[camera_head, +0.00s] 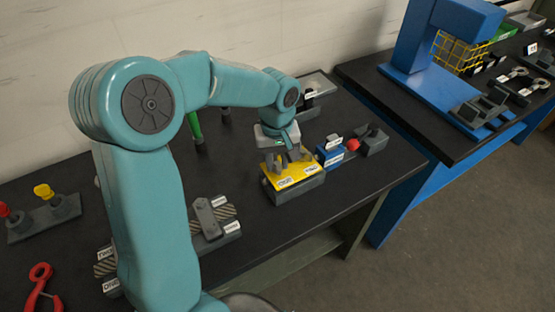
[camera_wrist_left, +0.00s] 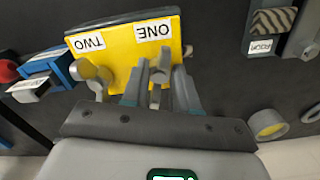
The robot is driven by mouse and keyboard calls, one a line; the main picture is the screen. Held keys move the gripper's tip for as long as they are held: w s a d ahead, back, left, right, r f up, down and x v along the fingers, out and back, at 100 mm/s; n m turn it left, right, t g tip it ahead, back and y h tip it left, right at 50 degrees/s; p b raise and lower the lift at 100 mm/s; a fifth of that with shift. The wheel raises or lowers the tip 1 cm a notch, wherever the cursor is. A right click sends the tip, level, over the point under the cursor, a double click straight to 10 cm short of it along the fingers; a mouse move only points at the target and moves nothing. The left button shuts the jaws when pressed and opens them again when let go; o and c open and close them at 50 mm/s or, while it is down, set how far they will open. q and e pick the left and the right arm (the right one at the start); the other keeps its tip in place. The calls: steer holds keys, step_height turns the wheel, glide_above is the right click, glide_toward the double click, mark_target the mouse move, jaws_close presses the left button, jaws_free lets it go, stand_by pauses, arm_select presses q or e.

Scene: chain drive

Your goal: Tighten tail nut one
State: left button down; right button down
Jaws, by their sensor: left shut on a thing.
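A yellow plate (camera_head: 305,167) sits on a dark grey block near the table's front edge. The left wrist view shows the plate (camera_wrist_left: 122,52) with white labels ONE (camera_wrist_left: 152,30) and TWO (camera_wrist_left: 85,42), upside down. A grey nut (camera_wrist_left: 92,72) stands by label TWO, beside my gripper. My left gripper (camera_wrist_left: 158,82) is over the plate on the ONE side, its fingers shut on tail nut one, which they mostly hide. In the head view the left gripper (camera_head: 286,160) points down at the plate. My right gripper is not in view.
Right of the plate stand a blue block (camera_head: 329,153), a red knob (camera_head: 353,144) and a grey block (camera_head: 374,140). Left of it lies a grey part (camera_head: 209,217) with striped pieces. Red pliers (camera_head: 41,285) lie at far left. A blue press (camera_head: 425,50) stands on another table.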

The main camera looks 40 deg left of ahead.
arm_select(q)
steer(key=m, duration=0.5)
steer(key=shift+a+m, duration=0.15)
steer(key=shift+m, duration=0.15)
steer(key=m, duration=0.6)
steer(key=shift+a+r, duration=0.1)
steer(key=shift+a, duration=0.05)
steer(key=m, duration=0.5)
steer(key=shift+a+m+p, duration=0.15)
steer(key=shift+m+p, duration=0.15)
steer(key=shift+m, duration=0.1)
steer(key=m+p, duration=0.1)
steer(key=m, duration=0.5)
steer(key=shift+w+a, duration=0.1)
steer(key=m+p, duration=0.1)
steer(key=m, duration=0.5)
steer(key=shift+w+r+m+p, duration=0.1)
steer(key=shift+w+m+p, duration=0.05)
steer(key=shift+m+p, duration=0.25)
steer(key=m+p, duration=0.2)
steer(key=m, duration=0.4)
steer(key=shift+w, duration=0.15)
steer(key=m+p, duration=0.2)
steer(key=m, duration=0.3)
steer(key=shift+w+m+p, duration=0.1)
steer(key=shift+m+p, duration=0.2)
steer(key=shift+p, duration=0.05)
steer(key=shift+d+m+p, duration=0.2)
steer(key=shift+m+p, duration=0.75)
steer(key=shift+m, duration=0.85)
